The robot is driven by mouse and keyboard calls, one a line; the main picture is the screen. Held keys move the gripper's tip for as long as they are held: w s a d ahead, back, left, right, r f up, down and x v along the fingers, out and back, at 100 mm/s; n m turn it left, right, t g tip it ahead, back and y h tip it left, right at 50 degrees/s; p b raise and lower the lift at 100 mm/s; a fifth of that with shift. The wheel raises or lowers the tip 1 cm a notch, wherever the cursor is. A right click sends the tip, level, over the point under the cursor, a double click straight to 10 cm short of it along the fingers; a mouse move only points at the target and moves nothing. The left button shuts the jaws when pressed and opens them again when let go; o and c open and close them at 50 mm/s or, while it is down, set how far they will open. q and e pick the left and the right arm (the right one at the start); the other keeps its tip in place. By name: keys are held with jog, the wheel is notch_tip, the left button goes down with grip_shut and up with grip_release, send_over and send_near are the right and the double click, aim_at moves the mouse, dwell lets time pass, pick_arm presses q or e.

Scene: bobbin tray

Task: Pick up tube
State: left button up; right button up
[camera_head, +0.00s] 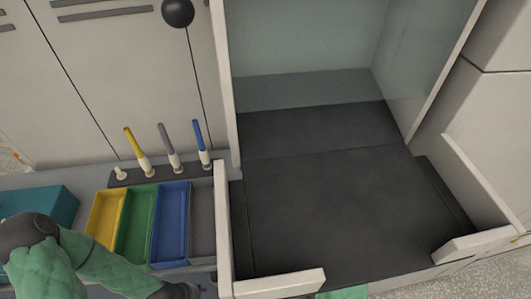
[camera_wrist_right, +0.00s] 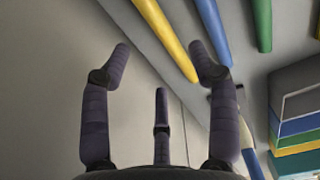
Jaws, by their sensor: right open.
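In the head view a yellow tube (camera_head: 134,144), a grey tube (camera_head: 167,141) and a blue tube (camera_head: 200,137) stand on white pegs along a dark rack (camera_head: 137,177). A short white peg (camera_head: 119,173) at its left end carries no tube. In the right wrist view my right gripper (camera_wrist_right: 160,65) is open, its fingers spread and nothing held. A yellow tube (camera_wrist_right: 165,38), a blue tube (camera_wrist_right: 212,32) and a green tube (camera_wrist_right: 262,25) show beyond it. The yellow one ends near the right finger; contact cannot be told. My left arm's dark end is cut by the head view's bottom edge.
Yellow (camera_head: 104,218), green (camera_head: 135,220), blue (camera_head: 170,222) and grey (camera_head: 202,218) bins stand before the rack. A teal box (camera_head: 52,203) is at the left. A dark tray (camera_head: 330,205) with pale walls lies empty at the right. A black ball (camera_head: 177,12) is above the rack.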

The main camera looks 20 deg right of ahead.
notch_tip(320, 180, down, 8)
jog(key=shift+f+b, duration=0.1)
jog(key=shift+b, duration=1.1)
jog(key=c, duration=1.1)
